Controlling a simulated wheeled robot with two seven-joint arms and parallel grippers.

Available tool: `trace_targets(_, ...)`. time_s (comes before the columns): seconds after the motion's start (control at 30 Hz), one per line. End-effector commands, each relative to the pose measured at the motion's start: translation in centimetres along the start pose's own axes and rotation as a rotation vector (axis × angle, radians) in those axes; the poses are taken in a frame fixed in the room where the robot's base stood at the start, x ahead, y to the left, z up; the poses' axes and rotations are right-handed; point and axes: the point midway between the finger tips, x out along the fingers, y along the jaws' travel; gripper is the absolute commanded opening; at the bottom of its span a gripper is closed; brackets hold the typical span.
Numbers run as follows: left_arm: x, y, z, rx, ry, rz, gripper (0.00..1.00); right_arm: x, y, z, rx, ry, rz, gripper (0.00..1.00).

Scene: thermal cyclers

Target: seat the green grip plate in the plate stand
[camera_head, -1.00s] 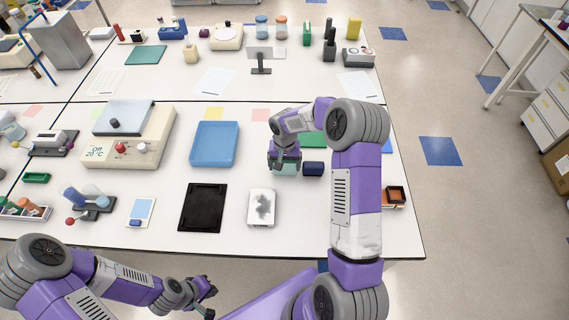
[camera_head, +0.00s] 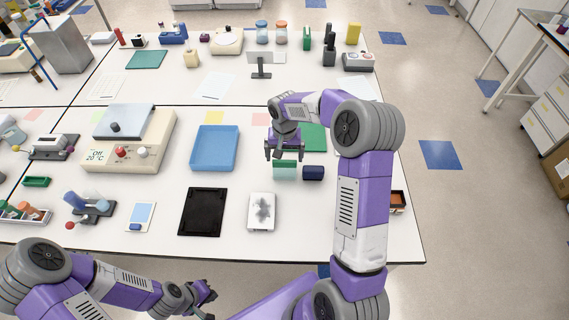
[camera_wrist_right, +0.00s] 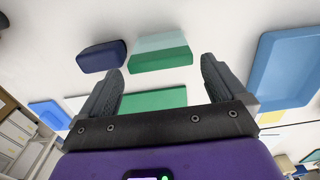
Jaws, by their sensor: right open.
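The green grip plate (camera_head: 284,171), a small block with a pale translucent green top and darker green side, sits on the white bench. It also shows in the right wrist view (camera_wrist_right: 160,52), just beyond and between the fingertips. My right gripper (camera_head: 285,155) is open and empty, a little behind and above the plate, apart from it. Its two dark fingers frame the right wrist view (camera_wrist_right: 160,80). A black tray-like frame with raised corners (camera_head: 203,212) may be the plate stand; I cannot be sure. My left gripper (camera_head: 205,294) hangs low before the bench's front edge, its jaws unclear.
A navy block (camera_head: 313,173) sits close beside the green plate. A white box with a grey-marked top (camera_head: 261,211) stands in front of it, and a blue tray (camera_head: 215,148) to its left. A flat green mat (camera_head: 313,138) lies behind. Bare bench lies between them.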

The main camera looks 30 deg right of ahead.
Motion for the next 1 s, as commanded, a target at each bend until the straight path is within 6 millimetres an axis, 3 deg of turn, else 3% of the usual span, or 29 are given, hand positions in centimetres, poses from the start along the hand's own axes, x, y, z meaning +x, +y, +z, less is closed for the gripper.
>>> trace_targets(0.1,-0.1,0.0,0.0,0.0,0.0,0.0,0.0,-2.2,0.0,0.0,0.0,0.003,-0.001,0.98)
trace_targets(0.3,-0.1,0.0,0.0,0.0,0.0,0.0,0.0,-4.0,0.0,0.1,-0.001,0.0,0.0,1.0)
trace_targets(0.57,-0.1,0.1,0.0,0.0,0.0,0.0,0.0,-2.4,-1.0,1.0,-0.021,0.029,0.001,1.0)
trace_targets(1.0,-0.1,0.1,0.0,0.0,0.0,0.0,0.0,-0.8,-0.4,0.9,-0.001,0.119,0.003,1.0)
